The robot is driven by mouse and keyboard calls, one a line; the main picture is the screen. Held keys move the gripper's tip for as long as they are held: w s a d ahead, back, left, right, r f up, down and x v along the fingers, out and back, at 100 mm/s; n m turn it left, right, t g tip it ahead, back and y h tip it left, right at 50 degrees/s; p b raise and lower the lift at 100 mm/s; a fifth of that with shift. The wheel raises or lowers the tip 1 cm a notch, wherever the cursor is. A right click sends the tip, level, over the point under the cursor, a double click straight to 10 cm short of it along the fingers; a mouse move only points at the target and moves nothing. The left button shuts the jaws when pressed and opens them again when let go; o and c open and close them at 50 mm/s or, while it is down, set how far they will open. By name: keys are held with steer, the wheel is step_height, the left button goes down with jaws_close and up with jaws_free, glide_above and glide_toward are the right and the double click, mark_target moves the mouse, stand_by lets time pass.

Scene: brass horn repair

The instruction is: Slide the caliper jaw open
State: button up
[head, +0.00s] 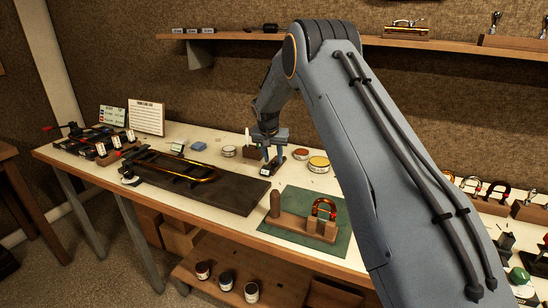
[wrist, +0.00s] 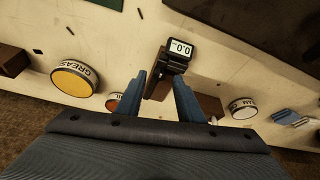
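The caliper (wrist: 178,54) is a small dark device with a white display that appears to read 0.0, seen upside down in the wrist view. In the head view its display end (head: 265,172) shows on the bench just below my gripper (head: 268,153). In the wrist view my gripper's two blue fingers (wrist: 161,82) are apart, with the caliper's dark body and a brown part between and beyond them. I cannot tell whether either finger touches it. The jaw is not clearly visible, so its opening cannot be made out.
A yellow-lidded grease tin (head: 318,164) and other small tins stand near the gripper. A dark mat (head: 230,196) with a brass slide lies to the left. A green mat (head: 337,243) with a wooden block and red-brass crook is in front. A shelf (head: 240,36) runs above.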

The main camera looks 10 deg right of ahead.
mark_target(277, 166)
steer(key=shift+w+d+f, duration=0.1)
steer(key=shift+w+f, duration=0.05)
steer(key=shift+f, duration=0.35)
jaws_close()
steer(key=w+d+b, duration=0.2)
steer(key=b, duration=0.1)
steer(key=shift+w+f, duration=0.15)
steer(key=shift+w, duration=0.2)
steer(key=shift+w+d+b, duration=0.25)
steer(key=shift+w+b, duration=0.15)
steer(key=shift+b, duration=0.15)
steer(key=shift+r, duration=0.2)
